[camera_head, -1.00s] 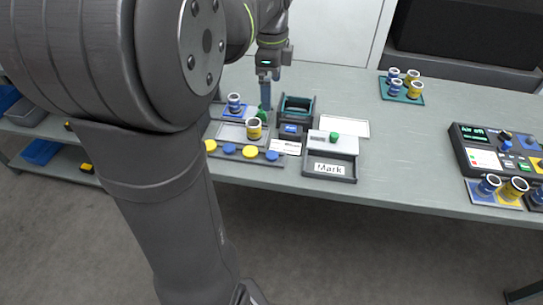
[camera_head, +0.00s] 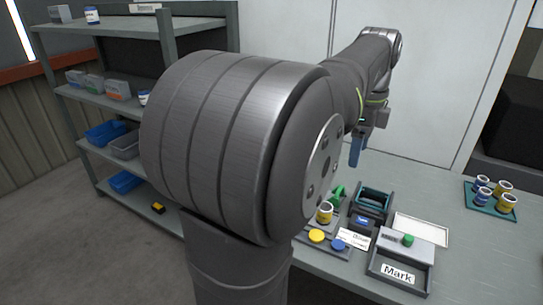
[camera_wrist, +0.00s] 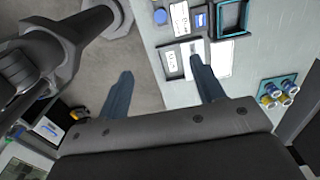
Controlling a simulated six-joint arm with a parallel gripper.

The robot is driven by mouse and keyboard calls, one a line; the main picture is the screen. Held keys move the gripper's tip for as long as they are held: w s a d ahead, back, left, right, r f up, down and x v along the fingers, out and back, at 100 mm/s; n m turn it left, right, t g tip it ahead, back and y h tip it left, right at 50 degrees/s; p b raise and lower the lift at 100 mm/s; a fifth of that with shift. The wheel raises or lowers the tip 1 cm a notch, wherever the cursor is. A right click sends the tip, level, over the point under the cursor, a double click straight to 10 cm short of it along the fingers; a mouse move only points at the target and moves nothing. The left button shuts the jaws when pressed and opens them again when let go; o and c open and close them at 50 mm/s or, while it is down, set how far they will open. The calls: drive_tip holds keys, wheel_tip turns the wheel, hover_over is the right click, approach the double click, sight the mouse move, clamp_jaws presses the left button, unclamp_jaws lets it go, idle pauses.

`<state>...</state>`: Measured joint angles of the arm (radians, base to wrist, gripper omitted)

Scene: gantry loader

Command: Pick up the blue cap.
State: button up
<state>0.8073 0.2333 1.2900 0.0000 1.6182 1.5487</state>
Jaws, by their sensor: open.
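A blue cap (camera_head: 338,244), round and flat, sits on the grey cap tray (camera_head: 318,248) at the front edge of the table, right of a yellow cap (camera_head: 316,236). The left part of this tray is hidden behind my arm. In the wrist view a blue round cap (camera_wrist: 160,16) shows at the top, beyond my fingers. My gripper (camera_head: 356,152) is raised well above the table, behind the caps in the head view. In the wrist view its two fingers (camera_wrist: 163,86) are wide apart with nothing between them.
A yellow-banded jar (camera_head: 325,212) stands behind the caps. Beside them are a white card (camera_head: 355,239), a dark teal-rimmed bin (camera_head: 374,197) and a box labelled Mark (camera_head: 398,272) with a green knob. A teal tray (camera_head: 479,206) with several jars stands right. Shelves (camera_head: 110,92) stand left.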

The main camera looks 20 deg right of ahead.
drive_tip(key=n, duration=1.1)
hover_over(339, 244)
wheel_tip(339, 244, down, 13)
drive_tip(key=shift+n, duration=0.4)
wheel_tip(339, 244, down, 19)
drive_tip(key=shift+r, duration=0.2)
drive_tip(key=c, duration=1.1)
